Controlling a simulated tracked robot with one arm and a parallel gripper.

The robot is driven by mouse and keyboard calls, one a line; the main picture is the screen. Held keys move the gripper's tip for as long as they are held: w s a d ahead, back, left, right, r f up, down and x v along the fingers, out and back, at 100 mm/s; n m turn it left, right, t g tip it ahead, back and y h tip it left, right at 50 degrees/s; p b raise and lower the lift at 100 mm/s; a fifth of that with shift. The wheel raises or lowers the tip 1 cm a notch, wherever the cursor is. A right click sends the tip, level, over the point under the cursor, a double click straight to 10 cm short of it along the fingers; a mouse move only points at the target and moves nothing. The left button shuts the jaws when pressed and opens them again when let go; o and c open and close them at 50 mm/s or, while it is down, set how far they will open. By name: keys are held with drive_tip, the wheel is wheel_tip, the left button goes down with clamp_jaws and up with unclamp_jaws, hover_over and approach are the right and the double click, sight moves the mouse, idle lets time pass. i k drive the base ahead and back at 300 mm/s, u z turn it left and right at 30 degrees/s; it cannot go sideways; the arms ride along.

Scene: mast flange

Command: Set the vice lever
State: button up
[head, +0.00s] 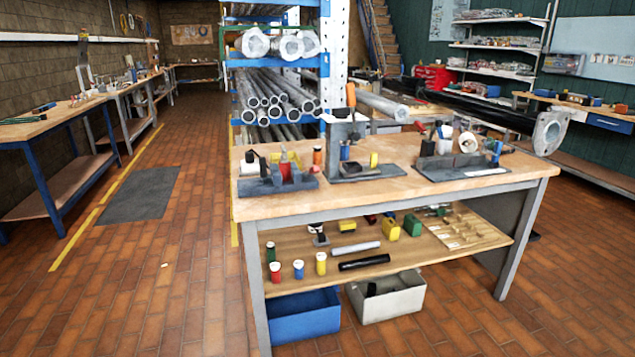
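A wooden-topped workbench (385,197) stands ahead in the middle of the head view. On it, a grey fixture (367,172) has a flat base and an upright block, with an orange handle (351,95) sticking up from its top. This may be the vice with its lever, but I cannot tell for sure at this distance. A long dark pole (478,107) ends at the right in a grey metal flange (550,132). My gripper is not in view.
Grey holders with small tools stand on the bench at left (278,183) and right (462,172). A blue bin (300,315) and a white bin (388,297) sit below. A pipe rack (275,60) rises behind. The tiled floor at left is mostly clear, with a grey mat (140,196).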

sight(315, 169)
drive_tip(key=u, duration=0.4)
drive_tip(key=i, duration=1.1)
drive_tip(key=z, duration=0.5)
